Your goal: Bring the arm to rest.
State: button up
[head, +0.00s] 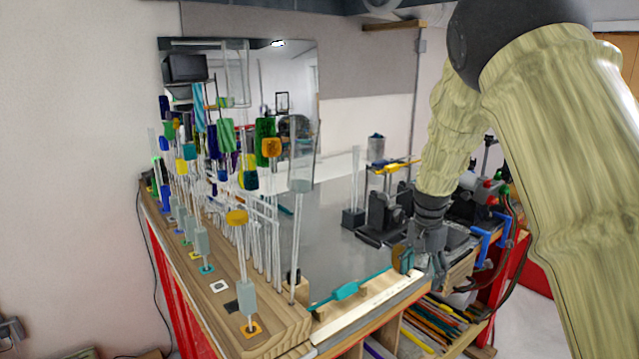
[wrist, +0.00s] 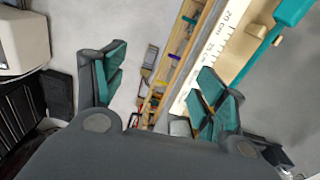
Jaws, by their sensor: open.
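My arm reaches in from the right in the head view, with a pale yellow sleeve over its links. My gripper (head: 420,262) points down near the front right edge of the bench. In the wrist view my gripper (wrist: 160,92) shows its two teal-padded fingers spread wide with nothing between them. Beneath the gap are the bench's front edge, a shelf of coloured rods and the floor. A rod with a teal handle (head: 346,291) lies across wooden rests beside a white ruler strip (head: 370,305). The teal handle (wrist: 294,10) also shows in the wrist view, apart from my fingers.
A wooden rack (head: 220,290) with many upright glass rods with coloured blocks stands at the left. A black burner-like device (head: 385,215) stands on the grey bench top behind my gripper. Coloured rods (head: 435,325) lie in a shelf below. Blue clamps (head: 490,240) and hoses are at right.

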jog(key=s+f+n+b, duration=0.1)
jog(key=s+f+n, duration=0.1)
jog(key=s+f, duration=0.75)
jog(key=s+d+f+n+b, duration=0.1)
jog(key=s+f, duration=0.4)
jog(key=f, duration=0.9)
jog(key=s+f+n+b, duration=0.1)
jog(key=s+f+n, duration=0.1)
jog(key=s+f, duration=0.8)
jog(key=s+a+f+n, duration=0.1)
jog(key=s+f, duration=0.3)
jog(key=s, duration=0.4)
jog(key=s+a+f+n+b, duration=0.1)
jog(key=s+f, duration=0.3)
jog(key=s, duration=0.4)
jog(key=s+a+f+n+b, duration=0.1)
jog(key=s+f, duration=0.3)
jog(key=s, duration=0.5)
jog(key=shift+a+f+n, duration=0.25)
jog(key=shift+a+n, duration=0.45)
